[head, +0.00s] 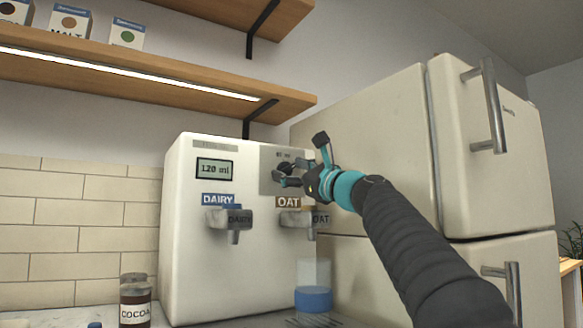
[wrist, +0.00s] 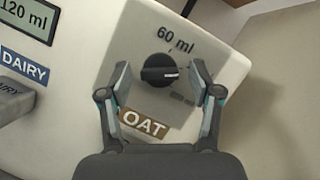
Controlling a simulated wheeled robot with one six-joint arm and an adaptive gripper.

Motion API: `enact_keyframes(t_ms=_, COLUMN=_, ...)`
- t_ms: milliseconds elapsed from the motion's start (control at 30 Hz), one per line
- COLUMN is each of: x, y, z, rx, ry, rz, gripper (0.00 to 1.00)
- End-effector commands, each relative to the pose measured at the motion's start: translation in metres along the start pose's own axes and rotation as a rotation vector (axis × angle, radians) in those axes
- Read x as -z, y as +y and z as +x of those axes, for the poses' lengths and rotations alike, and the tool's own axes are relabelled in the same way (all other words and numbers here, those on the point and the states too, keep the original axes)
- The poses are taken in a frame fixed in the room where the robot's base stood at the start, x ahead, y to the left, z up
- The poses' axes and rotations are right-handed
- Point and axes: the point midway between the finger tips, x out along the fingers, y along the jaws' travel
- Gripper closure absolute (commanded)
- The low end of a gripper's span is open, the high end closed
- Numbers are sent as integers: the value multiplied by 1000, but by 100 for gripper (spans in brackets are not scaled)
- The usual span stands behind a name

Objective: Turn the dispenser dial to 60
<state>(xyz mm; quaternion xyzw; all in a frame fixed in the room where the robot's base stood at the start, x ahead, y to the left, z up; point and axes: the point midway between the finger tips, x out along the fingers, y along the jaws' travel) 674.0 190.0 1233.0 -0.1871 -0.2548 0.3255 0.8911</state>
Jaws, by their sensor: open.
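The white dispenser (head: 190,260) stands on the counter, with a display (head: 215,169) reading 120 ml. Its black dial (wrist: 159,71) sits on a grey plate above the OAT label (wrist: 143,124). A "60 ml" mark (wrist: 175,39) is printed above the dial. The dial's grip bar lies roughly level in the wrist view, with a pale mark at its right end. My gripper (wrist: 159,78) is open, with one finger on each side of the dial and a gap to each. In the head view my gripper (head: 282,176) partly covers the dial.
The DAIRY lever (head: 229,219) and OAT lever (head: 296,219) stick out below the dial. A blue-based clear cup (head: 313,298) stands under the OAT spout. A cocoa jar (head: 135,302) is at left, a fridge (head: 375,150) at right, and a wooden shelf (head: 150,75) overhead.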

Motion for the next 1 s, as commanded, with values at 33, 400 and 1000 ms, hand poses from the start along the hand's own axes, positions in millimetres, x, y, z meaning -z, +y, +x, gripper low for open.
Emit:
enact_keyframes(t_ms=33, x=0, y=0, z=1, rx=0, ry=0, rz=0, gripper=36)
enact_keyframes(t_ms=400, x=0, y=0, z=0, rx=0, ry=0, rz=0, gripper=79)
enact_keyframes(t_ms=1000, x=-1, y=-2, z=2, rx=-51, ry=1, rz=-123, gripper=96)
